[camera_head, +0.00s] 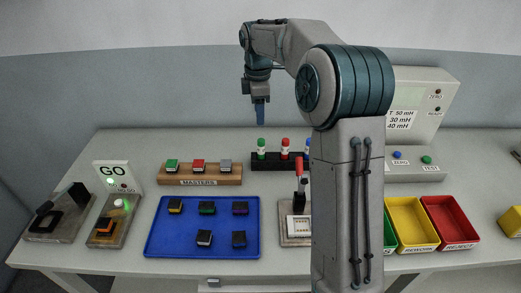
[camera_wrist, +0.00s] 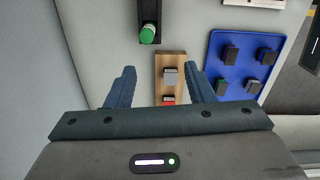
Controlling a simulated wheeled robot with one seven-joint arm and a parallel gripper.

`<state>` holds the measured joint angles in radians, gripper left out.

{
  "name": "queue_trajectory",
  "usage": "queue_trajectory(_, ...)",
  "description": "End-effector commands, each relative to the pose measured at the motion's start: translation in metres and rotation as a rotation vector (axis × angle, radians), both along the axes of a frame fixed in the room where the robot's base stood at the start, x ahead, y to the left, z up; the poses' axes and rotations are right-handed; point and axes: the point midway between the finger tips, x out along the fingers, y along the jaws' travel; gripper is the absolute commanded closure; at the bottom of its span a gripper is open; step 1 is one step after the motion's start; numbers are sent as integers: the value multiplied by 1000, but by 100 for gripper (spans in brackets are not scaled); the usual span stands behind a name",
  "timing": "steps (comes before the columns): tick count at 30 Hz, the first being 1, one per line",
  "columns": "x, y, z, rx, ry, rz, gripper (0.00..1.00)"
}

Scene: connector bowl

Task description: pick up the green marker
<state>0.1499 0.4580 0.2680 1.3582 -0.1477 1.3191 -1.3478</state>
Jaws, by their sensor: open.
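The green marker (camera_head: 262,146) stands upright at the left end of a black rack (camera_head: 268,163), with a red marker (camera_head: 285,145) and a partly hidden blue marker (camera_head: 308,146) to its right. My gripper (camera_head: 261,124) is above the rack and the green marker, pointing down and apart from them. In the wrist view my gripper (camera_wrist: 160,72) is open, with nothing between its fingers. There the green cap of the marker (camera_wrist: 148,34) shows beyond the fingertips, toward the top of the picture. Its lower part is hidden in the rack.
A wooden MASTERS block (camera_head: 200,181) holds green, red and grey pieces left of the rack. A blue tray (camera_head: 168,246) with several dark pieces lies in front. A red-handled device (camera_head: 299,200) and yellow (camera_head: 409,222) and red (camera_head: 449,222) bins stand to the right.

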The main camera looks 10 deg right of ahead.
Motion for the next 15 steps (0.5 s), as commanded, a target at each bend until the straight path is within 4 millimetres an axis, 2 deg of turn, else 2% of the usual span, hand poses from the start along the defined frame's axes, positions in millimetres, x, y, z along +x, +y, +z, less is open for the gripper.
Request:
queue_trajectory(3,20,-4,-8,12,16,90,52)
queue_trajectory(6,28,-5,-12,19,25,138,52)
queue_trajectory(11,32,-6,-26,23,29,166,52)
queue_trajectory(15,32,-6,-53,22,32,165,52)
